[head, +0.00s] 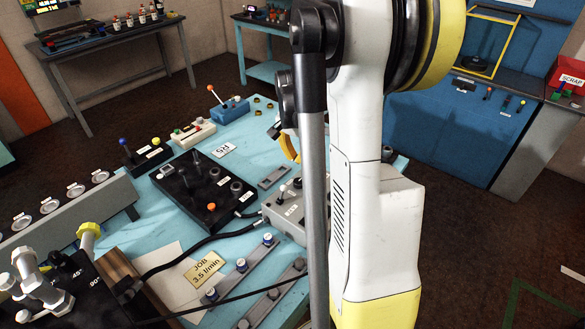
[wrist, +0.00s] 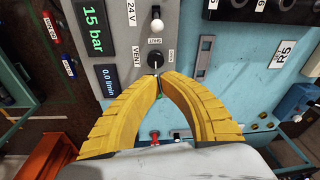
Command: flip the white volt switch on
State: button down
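The white round switch knob (wrist: 155,25) stands on a grey panel (wrist: 137,80) next to a "24 V" label in the wrist view. In the head view the grey panel (head: 274,213) shows partly behind my arm, with its "24 V" label and small levers. Below the knob in the wrist view is a dark round lever base (wrist: 155,59) with a short metal stem, marked "VENT". My gripper (wrist: 162,77) has its yellow fingertips together just below this lever, apart from the white knob. Whether the thin stem lies between the tips is unclear. In the head view my arm mostly hides the gripper (head: 288,146).
A green "15 bar" display (wrist: 93,28) is left of the knob. A black box with levers (head: 190,215), an "R5" card (head: 223,150) and hoses (head: 200,241) lie on the blue table. A blue bench (head: 445,130) stands at the right.

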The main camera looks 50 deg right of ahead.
aim_at(297, 179)
jog(key=f, duration=0.3)
jog(key=d+f+b, duration=0.1)
jog(key=f, duration=0.4)
jog(key=shift+w+d+f+b, duration=0.15)
jog(key=shift+w+f+b, duration=0.2)
jog(key=shift+w+f, duration=0.05)
jog(key=a, duration=0.2)
jog(key=s+a, duration=0.1)
jog(key=shift+r, duration=0.25)
jog(key=shift+a, duration=0.4)
